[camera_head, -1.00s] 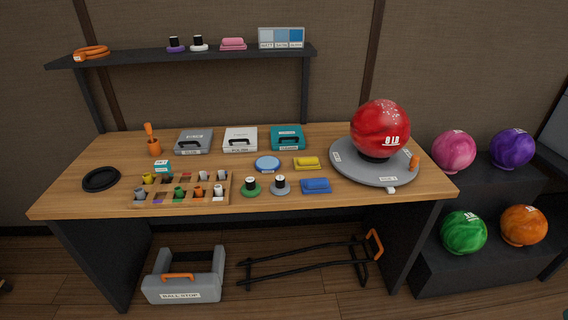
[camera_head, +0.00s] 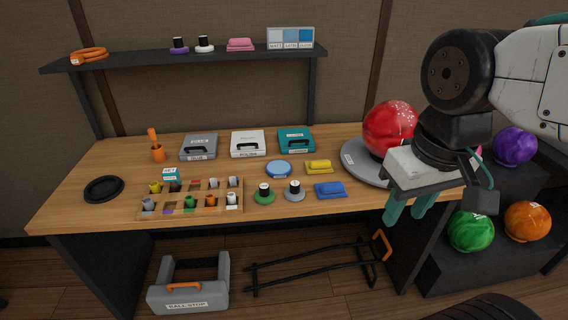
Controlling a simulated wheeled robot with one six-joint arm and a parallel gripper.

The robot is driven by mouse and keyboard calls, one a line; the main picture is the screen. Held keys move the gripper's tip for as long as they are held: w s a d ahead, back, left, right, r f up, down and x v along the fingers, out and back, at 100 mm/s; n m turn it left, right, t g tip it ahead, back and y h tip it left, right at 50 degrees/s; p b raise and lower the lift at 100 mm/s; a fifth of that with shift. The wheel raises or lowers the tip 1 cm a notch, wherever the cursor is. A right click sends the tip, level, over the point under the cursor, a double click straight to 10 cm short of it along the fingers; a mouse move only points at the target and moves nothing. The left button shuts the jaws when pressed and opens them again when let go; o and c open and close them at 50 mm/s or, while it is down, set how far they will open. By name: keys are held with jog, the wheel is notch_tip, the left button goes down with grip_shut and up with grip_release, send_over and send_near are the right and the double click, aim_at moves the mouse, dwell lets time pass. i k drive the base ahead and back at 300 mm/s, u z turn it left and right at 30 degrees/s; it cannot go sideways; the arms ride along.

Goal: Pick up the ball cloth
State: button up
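Several folded cloth-like pads are in view, and I cannot read which one is the ball cloth. A blue pad (camera_head: 330,190) lies near the table's front edge, right of the middle. A yellow pad (camera_head: 318,167) lies just behind it. A pink folded stack (camera_head: 240,45) is on the shelf. My gripper (camera_head: 406,217) hangs at the table's right front, to the right of the blue pad and apart from it. Its two teal fingers point down with a gap between them, and nothing shows in it.
A red ball (camera_head: 390,128) sits on a grey round stand (camera_head: 352,161), partly behind my arm. A blue round tin (camera_head: 279,169), two small spools, a wooden sorting tray (camera_head: 240,206), three cases and a black ring (camera_head: 104,189) are on the table. The shelf (camera_head: 130,60) overhangs the back.

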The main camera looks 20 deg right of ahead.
aim_at(323, 166)
jog(key=z, duration=0.15)
jog(key=i, duration=1)
jog(key=z, duration=0.65)
